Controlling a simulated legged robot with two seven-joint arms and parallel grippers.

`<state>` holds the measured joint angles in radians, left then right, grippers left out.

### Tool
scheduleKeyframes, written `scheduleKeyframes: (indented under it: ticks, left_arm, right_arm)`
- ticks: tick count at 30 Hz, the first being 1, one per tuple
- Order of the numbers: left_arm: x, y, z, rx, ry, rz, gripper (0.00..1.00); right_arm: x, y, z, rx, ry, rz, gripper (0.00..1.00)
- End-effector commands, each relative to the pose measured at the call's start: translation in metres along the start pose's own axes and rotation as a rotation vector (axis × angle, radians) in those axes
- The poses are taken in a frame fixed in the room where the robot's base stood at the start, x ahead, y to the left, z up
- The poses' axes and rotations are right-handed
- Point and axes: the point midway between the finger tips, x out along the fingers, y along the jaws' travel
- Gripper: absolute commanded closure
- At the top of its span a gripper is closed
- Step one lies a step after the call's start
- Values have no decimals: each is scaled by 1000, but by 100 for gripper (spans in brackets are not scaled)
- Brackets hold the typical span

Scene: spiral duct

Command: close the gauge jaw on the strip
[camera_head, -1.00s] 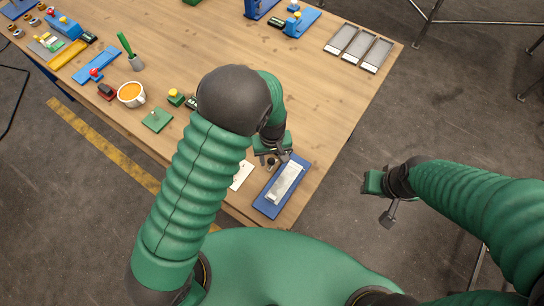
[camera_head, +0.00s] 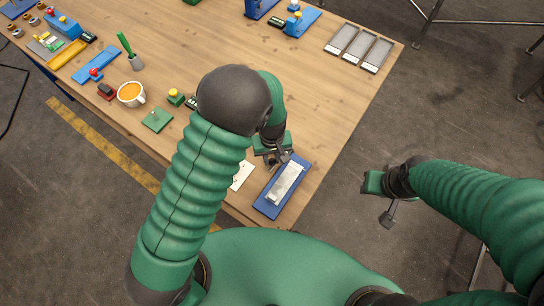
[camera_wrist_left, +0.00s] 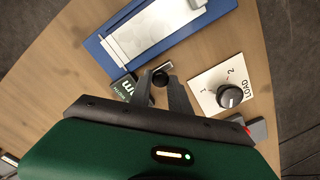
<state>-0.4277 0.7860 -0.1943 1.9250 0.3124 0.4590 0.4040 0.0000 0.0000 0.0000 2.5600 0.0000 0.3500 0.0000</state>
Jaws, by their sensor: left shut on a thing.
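A blue base plate (camera_head: 265,208) lies near the table's front edge with a pale metal strip (camera_head: 284,185) on it. Both show in the left wrist view, the plate (camera_wrist_left: 96,47) and the strip (camera_wrist_left: 150,30). The gauge, with a dark "mm" display (camera_wrist_left: 126,88), sits beside the plate. A small dark knob (camera_wrist_left: 160,78) with a bright metal piece by it is between the fingers of my left gripper (camera_wrist_left: 164,84), which is shut on it. In the head view my left gripper (camera_head: 275,160) is at the plate's upper left side.
A white "LOAD" card with a dial (camera_wrist_left: 229,96) lies close beside the left gripper. Grey trays (camera_head: 358,48) lie at the far right. The table's middle is clear.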

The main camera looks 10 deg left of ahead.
Motion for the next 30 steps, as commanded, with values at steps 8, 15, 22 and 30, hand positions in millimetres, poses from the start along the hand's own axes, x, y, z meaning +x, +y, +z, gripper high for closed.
scheduleKeyframes:
  ticks: [8, 15, 22, 30]
  left_arm:
    - [-1, 0, 0, 0, 1, 1, 100]
    - [-2, 0, -1, 0, 2, 1, 100]
    - [-3, 6, 5, 1, 1, 2, 100]
    - [-2, 22, 20, -1, 3, 2, 100]
  right_arm:
    - [0, 0, 0, 0, 0, 0, 64]
    - [0, 0, 0, 0, 0, 0, 64]
    - [-4, 0, -1, 0, 0, 0, 64]
    - [-9, 0, -2, 0, 0, 0, 64]
